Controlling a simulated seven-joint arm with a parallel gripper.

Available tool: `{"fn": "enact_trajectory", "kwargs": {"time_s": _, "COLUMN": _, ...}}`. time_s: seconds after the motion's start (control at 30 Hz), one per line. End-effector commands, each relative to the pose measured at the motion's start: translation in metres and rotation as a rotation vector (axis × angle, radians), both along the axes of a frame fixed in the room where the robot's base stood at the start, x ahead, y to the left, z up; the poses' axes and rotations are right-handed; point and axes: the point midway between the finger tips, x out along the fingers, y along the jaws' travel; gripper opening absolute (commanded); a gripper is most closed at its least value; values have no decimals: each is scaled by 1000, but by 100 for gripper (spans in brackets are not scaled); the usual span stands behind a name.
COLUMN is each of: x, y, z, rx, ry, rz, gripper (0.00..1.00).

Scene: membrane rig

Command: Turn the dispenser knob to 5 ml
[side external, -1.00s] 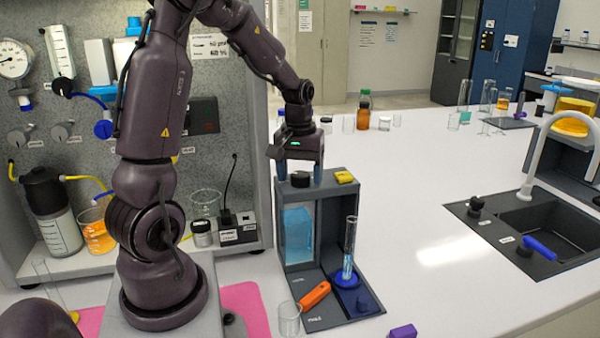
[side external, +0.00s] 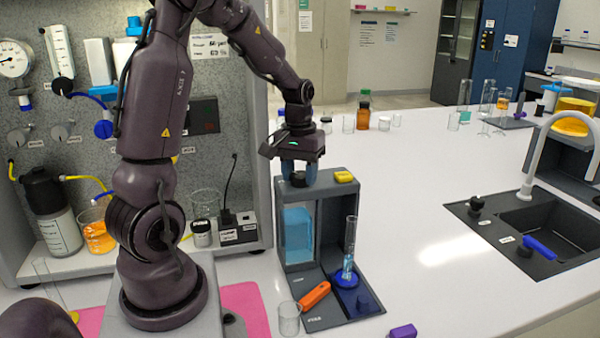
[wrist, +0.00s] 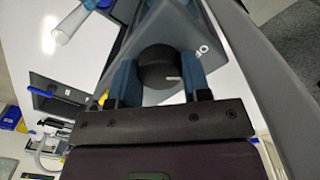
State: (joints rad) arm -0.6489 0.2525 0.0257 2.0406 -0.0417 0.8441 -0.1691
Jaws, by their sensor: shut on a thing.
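The dispenser (side external: 331,190) is a grey frame with a tank of blue liquid, standing on the white bench. Its black round knob (wrist: 158,68) sits on top, with a white mark that points right in the wrist view, towards lettering that seems to read "OFF". The knob also shows in the side view (side external: 298,180). My gripper (wrist: 157,80) is above the dispenser, its blue fingers on either side of the knob and shut on it. A glass cylinder (side external: 350,245) with a little blue liquid stands on a blue round base under the dispenser.
A yellow block (side external: 344,177) lies on the dispenser top beside the knob. An orange-handled part (side external: 315,295) and an empty beaker (side external: 289,318) are at its front left. A sink (side external: 540,225) is at right. The bench between is clear.

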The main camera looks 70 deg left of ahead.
Motion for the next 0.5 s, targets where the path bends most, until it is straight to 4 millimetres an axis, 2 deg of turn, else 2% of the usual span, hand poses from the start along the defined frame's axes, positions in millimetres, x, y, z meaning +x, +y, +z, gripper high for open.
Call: {"fn": "enact_trajectory", "kwargs": {"time_s": 0.5, "x": 0, "y": 0, "z": 1, "rx": -1, "ry": 1, "rz": -446, "gripper": 20}}
